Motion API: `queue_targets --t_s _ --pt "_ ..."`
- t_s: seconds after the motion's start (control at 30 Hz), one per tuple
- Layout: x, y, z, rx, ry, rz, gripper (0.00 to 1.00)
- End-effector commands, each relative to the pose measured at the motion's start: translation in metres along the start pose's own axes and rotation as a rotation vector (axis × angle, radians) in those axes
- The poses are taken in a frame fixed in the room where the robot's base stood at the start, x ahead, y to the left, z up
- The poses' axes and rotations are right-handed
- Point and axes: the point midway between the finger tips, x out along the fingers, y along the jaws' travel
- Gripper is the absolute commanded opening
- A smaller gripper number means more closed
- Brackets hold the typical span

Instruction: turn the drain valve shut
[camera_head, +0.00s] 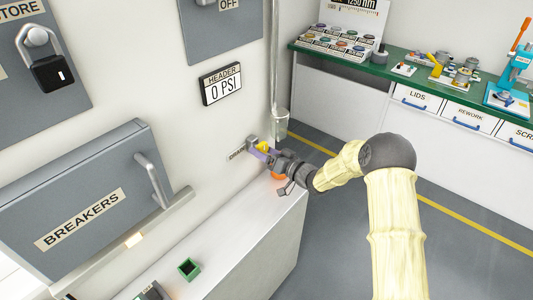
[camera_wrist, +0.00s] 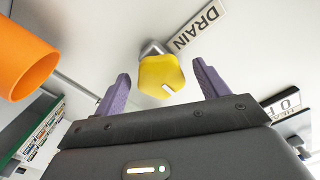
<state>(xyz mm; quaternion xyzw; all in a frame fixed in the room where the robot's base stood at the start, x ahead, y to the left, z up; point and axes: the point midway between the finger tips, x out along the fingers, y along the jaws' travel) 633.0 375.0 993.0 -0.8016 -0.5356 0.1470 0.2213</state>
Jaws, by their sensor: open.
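The drain valve has a yellow handle (camera_wrist: 161,77) on a grey metal stem (camera_wrist: 152,48), beside a DRAIN label (camera_wrist: 200,26) on the wall. In the head view the yellow handle (camera_head: 264,147) is small and partly hidden by my gripper (camera_head: 266,153). In the wrist view my gripper (camera_wrist: 163,87) has its two purple fingers apart, one on each side of the handle. A gap shows between each finger and the handle. I cannot tell how deep the handle lies between the fingers.
An orange cylinder (camera_wrist: 22,60) is close at the left in the wrist view. A vertical pipe (camera_head: 274,60) stands near.

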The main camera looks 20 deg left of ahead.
Motion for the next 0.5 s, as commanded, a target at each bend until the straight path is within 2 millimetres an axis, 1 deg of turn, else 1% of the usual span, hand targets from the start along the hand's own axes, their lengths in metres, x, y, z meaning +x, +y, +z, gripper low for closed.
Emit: queue_targets --t_s 0.17,0.27,0.37,0.5 --pt "-0.007 0.001 0.001 0.001 -0.001 0.001 0.73" --pt "-0.019 0.002 0.001 0.001 -0.001 0.004 0.73" --pt "-0.035 0.002 0.001 0.0 0.0 0.004 0.73" --pt "-0.063 0.002 0.002 0.002 0.0 0.004 0.73"
